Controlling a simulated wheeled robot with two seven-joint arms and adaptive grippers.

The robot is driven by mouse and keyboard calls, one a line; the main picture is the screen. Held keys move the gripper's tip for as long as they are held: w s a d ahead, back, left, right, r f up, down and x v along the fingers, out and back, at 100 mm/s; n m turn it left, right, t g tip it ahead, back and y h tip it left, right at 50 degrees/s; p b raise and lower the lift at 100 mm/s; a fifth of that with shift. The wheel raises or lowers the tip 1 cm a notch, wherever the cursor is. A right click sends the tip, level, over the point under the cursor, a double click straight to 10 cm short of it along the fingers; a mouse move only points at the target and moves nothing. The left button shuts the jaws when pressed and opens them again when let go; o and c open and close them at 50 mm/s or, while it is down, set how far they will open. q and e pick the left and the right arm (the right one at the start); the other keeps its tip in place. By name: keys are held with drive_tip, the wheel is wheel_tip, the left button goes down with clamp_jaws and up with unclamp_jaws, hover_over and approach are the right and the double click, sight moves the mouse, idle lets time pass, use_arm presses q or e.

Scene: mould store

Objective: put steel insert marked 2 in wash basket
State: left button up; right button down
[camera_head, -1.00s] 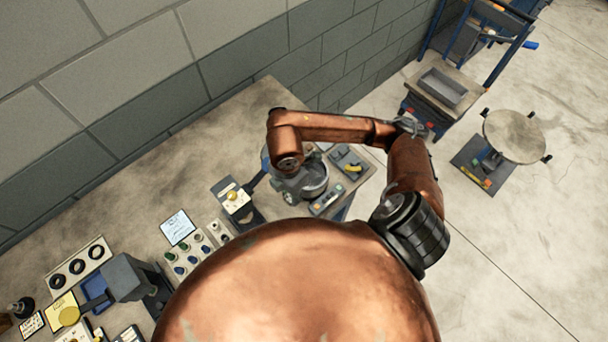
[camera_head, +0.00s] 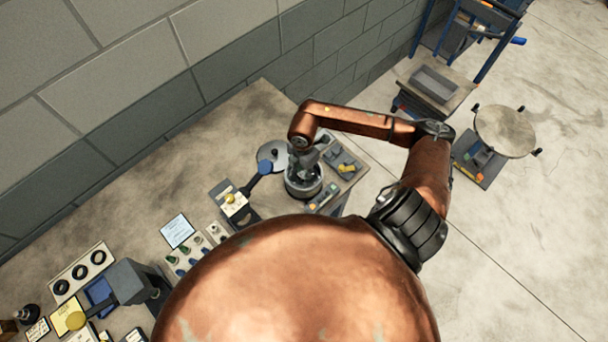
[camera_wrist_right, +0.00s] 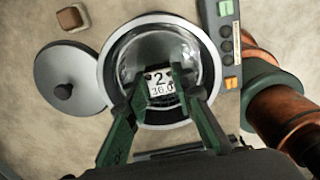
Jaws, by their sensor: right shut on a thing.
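The steel insert marked 2 (camera_wrist_right: 160,81) shows its white label with "2" and "36.0" in the right wrist view. My right gripper (camera_wrist_right: 166,80) is shut on it, with a green-grey finger on each side. Behind the insert is a round, shiny metal vessel with a dark rim (camera_wrist_right: 106,72), likely the wash basket's place; I cannot tell how deep the insert hangs in it. In the head view my right gripper (camera_head: 304,164) points down over this round vessel (camera_head: 304,193) on the bench. My left gripper is not in view.
A round grey lid with a knob (camera_wrist_right: 68,78) lies left of the vessel. A small brown block (camera_wrist_right: 72,17) lies behind. A control strip with coloured buttons (camera_wrist_right: 228,50) stands right. A blue-ended lever press (camera_head: 237,202) stands close by in the head view.

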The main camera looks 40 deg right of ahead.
sight(303, 173)
wheel_tip(303, 173, down, 3)
drive_tip(key=shift+d+p, duration=0.15)
drive_tip(key=shift+p, duration=0.5)
drive_tip(key=shift+w+f, duration=0.1)
drive_tip(key=shift+f, duration=0.1)
drive_tip(key=shift+f, duration=0.1)
drive_tip(key=c, duration=1.7)
unclamp_jaws()
drive_tip(key=shift+o, duration=0.2)
drive_tip(key=shift+r, duration=0.25)
wheel_tip(303, 173, up, 10)
drive_tip(key=shift+r+b, duration=0.15)
drive_tip(key=shift+b, duration=1.1)
drive_tip(key=shift+r, duration=0.75)
